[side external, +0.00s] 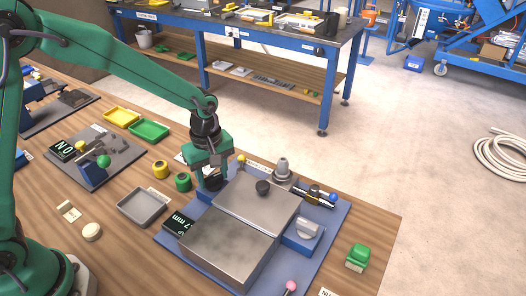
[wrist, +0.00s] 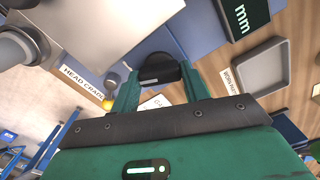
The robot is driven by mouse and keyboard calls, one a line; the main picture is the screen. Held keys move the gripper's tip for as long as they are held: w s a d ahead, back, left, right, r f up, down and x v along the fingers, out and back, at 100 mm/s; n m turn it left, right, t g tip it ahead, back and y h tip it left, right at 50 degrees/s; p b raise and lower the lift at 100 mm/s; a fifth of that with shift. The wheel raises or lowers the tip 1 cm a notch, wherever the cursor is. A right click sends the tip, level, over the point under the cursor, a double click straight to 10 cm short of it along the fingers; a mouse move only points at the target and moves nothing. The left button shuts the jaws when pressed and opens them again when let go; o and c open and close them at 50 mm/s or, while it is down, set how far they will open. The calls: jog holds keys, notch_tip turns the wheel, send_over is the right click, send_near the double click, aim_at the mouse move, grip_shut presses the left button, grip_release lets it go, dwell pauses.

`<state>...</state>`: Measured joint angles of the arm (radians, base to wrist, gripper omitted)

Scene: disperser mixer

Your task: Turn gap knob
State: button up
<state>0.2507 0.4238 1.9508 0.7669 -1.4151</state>
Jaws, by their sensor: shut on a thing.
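A black knob (wrist: 160,68) sits between the two green fingers of my gripper (wrist: 160,88) in the wrist view. The gripper is shut on this knob. A partly covered label starting "GA" (wrist: 155,103) lies just below it. In the side view my gripper (side external: 211,175) points down at the back left corner of the blue base plate (side external: 325,225), and the dark knob (side external: 213,183) is mostly hidden by the fingers. A dark display (side external: 178,224) reading about "7 mm" stands at the left of the machine.
Two metal blocks (side external: 228,247) fill the middle of the plate. A grey tray (side external: 144,207) lies at the left. Open wood shows at the front right.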

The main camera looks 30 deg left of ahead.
jog(key=m, duration=1.1)
jog(key=shift+m, duration=0.3)
jog(key=m, duration=0.3)
jog(key=shift+m, duration=0.4)
jog(key=o, duration=1)
jog(key=shift+d+n, duration=0.1)
jog(key=shift+n, duration=0.3)
